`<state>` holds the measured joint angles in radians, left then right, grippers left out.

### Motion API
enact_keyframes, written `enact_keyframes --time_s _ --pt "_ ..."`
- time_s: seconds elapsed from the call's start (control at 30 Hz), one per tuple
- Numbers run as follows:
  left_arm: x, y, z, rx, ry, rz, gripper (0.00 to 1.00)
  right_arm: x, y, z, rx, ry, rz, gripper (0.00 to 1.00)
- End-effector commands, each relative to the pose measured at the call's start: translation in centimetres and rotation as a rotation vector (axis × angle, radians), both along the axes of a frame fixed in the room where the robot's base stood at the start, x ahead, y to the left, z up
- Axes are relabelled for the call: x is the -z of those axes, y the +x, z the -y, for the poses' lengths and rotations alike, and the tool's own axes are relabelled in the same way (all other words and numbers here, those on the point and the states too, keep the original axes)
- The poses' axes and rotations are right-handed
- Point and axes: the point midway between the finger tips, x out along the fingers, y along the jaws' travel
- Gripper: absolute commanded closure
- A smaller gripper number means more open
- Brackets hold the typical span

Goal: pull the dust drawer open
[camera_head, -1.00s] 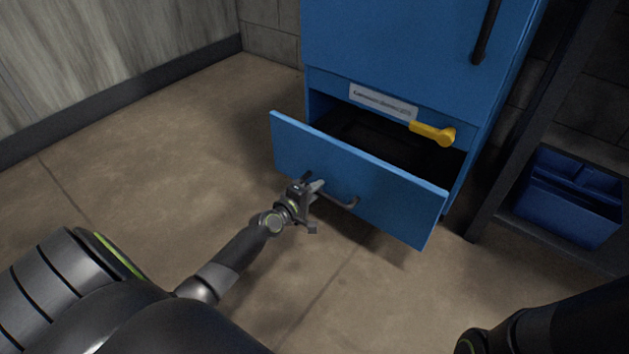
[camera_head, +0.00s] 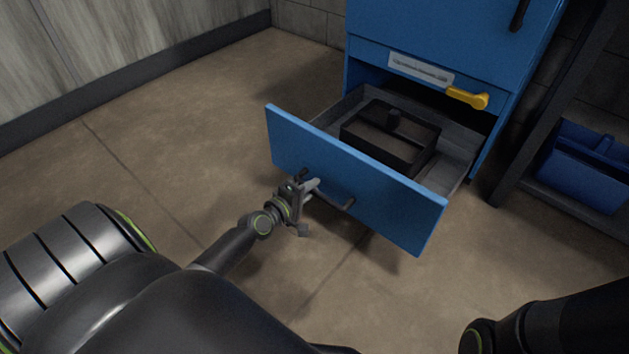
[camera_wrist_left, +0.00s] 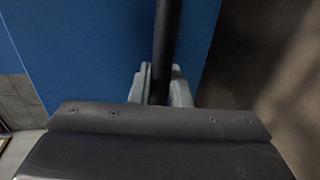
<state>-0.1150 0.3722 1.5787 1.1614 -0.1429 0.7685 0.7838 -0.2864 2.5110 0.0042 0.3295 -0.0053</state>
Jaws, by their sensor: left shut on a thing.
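The dust drawer (camera_head: 375,196) is pulled well out of the blue cabinet (camera_head: 440,38), and its grey inside shows. A dark open box-like part (camera_head: 392,138) sits in it. My left gripper (camera_head: 312,186) is shut on the dark bar handle (camera_head: 340,203) at the left part of the drawer's blue front. In the left wrist view the two grey fingers (camera_wrist_left: 161,86) lie on either side of the dark handle bar (camera_wrist_left: 166,35), against the blue front (camera_wrist_left: 90,50). My right arm shows at the lower right, but its gripper is out of view.
A yellow lever (camera_head: 467,97) and a white label (camera_head: 421,70) are on the cabinet above the drawer. A dark post and a blue bin (camera_head: 585,165) stand at the right. The floor (camera_head: 180,150) left of the drawer is clear.

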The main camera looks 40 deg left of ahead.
Motion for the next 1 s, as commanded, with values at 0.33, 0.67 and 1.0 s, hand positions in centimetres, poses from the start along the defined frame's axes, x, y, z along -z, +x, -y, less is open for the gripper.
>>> enact_keyframes --time_s 0.33,0.67,1.0 --pt "0.0 -0.3 0.0 0.000 0.000 -0.001 1.00 -0.1 0.0 0.0 -0.001 0.000 0.002 1.00" --pt "0.0 -0.3 0.0 0.000 0.000 -0.001 0.66 -0.1 -0.1 0.0 -0.002 -0.001 0.004 1.00" --pt "-0.2 -1.3 -0.1 0.000 0.000 -0.002 0.66 -0.3 0.0 0.0 -0.002 -0.001 0.004 1.00"
